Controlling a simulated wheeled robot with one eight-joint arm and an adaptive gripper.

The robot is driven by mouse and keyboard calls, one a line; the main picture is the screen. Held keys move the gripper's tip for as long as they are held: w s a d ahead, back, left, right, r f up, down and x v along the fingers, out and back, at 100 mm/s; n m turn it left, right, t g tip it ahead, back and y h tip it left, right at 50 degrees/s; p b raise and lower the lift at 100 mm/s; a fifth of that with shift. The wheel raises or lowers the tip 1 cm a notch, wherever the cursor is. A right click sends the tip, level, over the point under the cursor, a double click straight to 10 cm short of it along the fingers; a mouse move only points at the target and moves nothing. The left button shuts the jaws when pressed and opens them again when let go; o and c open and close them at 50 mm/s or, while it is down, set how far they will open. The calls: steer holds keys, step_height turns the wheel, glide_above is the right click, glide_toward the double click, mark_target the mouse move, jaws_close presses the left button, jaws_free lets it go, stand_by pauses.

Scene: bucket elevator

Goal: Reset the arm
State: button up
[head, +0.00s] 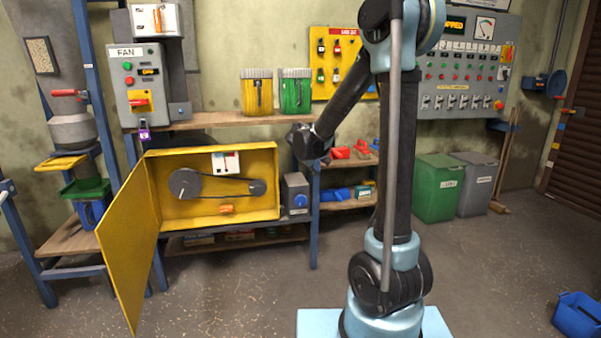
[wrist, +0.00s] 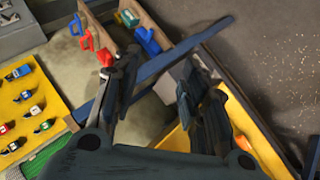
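My arm (head: 397,150) rises from its light-blue base in the middle of the head view, and its forearm slopes down to the left. My gripper (head: 308,142) hangs in the air in front of the shelving, just above and right of the open yellow cabinet (head: 265,190). In the wrist view my gripper (wrist: 158,75) has its two dark fingers apart, with nothing seen between them. A blue shelf rail (wrist: 150,72) passes behind the fingers. In the head view the gripper's fingers are small and dark.
The yellow cabinet door (head: 128,240) swings out at left, with belt and pulleys showing inside. A grey motor box (head: 296,194) stands beside the cabinet. Green (head: 439,188) and grey bins (head: 477,184) stand at right; a blue crate (head: 577,315) lies front right. The floor between is clear.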

steer(key=s+d+m+g, duration=0.1)
steer(key=s+d, duration=0.3)
steer(key=s, duration=0.3)
steer(key=s+d+m+g+y, duration=0.1)
steer(key=s+d, duration=0.3)
steer(key=s, duration=0.3)
steer(key=s+d+m+g, duration=0.2)
steer(key=s+d, duration=0.1)
steer(key=s, duration=0.4)
steer(key=s+f+m+g+y, duration=0.1)
steer(key=s+f, duration=0.3)
steer(key=s, duration=0.6)
steer(key=s+f+m+g+y, duration=0.1)
steer(key=s+f, duration=0.3)
steer(key=s, duration=0.7)
steer(key=shift+s+d+f+m+y, duration=0.25)
steer(key=shift+m+y, duration=0.15)
steer(key=shift+y, duration=0.2)
steer(key=shift+c, duration=0.6)
steer(key=shift+c, duration=0.2)
